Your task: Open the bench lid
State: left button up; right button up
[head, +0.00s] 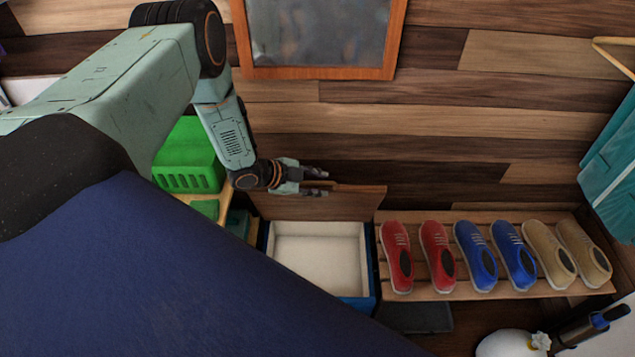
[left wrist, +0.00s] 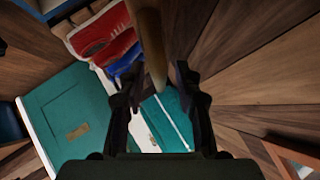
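The bench lid (head: 335,204) is a brown wooden panel standing raised at the back of the bench, near the wall. The bench (head: 372,270) has a blue rim, and its pale, empty-looking inside shows from above. My left gripper (head: 321,181) is at the lid's top edge with its fingers apart. In the left wrist view a brown wooden edge (left wrist: 150,45), apparently the lid's, runs between the open fingers of my left gripper (left wrist: 152,85). I cannot tell whether they touch it. My right gripper is not in view.
A slatted rack (head: 430,218) with red, blue and tan shoes stands right of the bench. A green crate (head: 187,158) stands to the left. A framed mirror (head: 318,35) hangs on the plank wall. A teal panel (left wrist: 75,105) shows in the left wrist view.

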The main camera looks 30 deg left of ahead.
pick_arm(q)
jog(key=v, duration=0.7)
jog(key=shift+r, duration=0.15)
jog(key=shift+s+a, duration=0.1)
jog(key=shift+s, duration=0.05)
dwell(0.4)
jog(key=s+d+f+n+g+y+b, duration=0.2)
jog(key=s+d+f+n, duration=0.3)
jog(key=s+n, duration=0.2)
jog(key=s+d+f+n+g+y+b, duration=0.1)
jog(key=s+d+f+n+g+b, duration=0.1)
jog(key=s+d+f+n, duration=0.4)
jog(key=s+d+f+n+g+y+b, duration=0.1)
jog(key=s+g+b, duration=0.1)
jog(key=s, duration=0.6)
jog(key=s+d+f+g+y+b, duration=0.1)
jog(key=s+f+g+b, duration=0.1)
jog(key=s, duration=0.7)
jog(key=shift+s+f+n+g+b, duration=0.2)
jog(key=shift+n+g+b, duration=0.25)
jog(key=shift+b, duration=0.4)
